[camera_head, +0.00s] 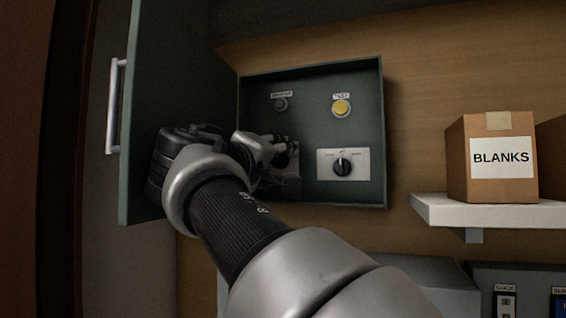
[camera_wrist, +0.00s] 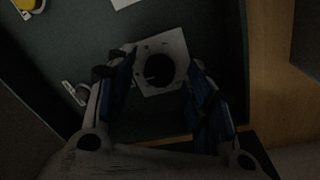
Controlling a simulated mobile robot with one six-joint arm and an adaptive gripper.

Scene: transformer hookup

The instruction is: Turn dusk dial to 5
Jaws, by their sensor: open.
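The dusk dial (camera_wrist: 158,70), a dark round knob on a light square plate (camera_wrist: 174,47), shows in the wrist view; its numbers are too dark to read. My gripper (camera_wrist: 161,64) is open, with one blue-padded finger to each side of the dial in that view. I cannot tell whether either finger touches it. In the head view my gripper (camera_head: 281,152) is at the lower left inside the open green box (camera_head: 312,122) and hides most of the dial there.
A yellow test button (camera_head: 341,107), a grey button (camera_head: 280,104) and a black rotary switch (camera_head: 342,166) are also in the box. Its door (camera_head: 165,75) stands open at left, close to my arm. A shelf (camera_head: 480,212) with a carton marked BLANKS (camera_head: 492,190) is at right.

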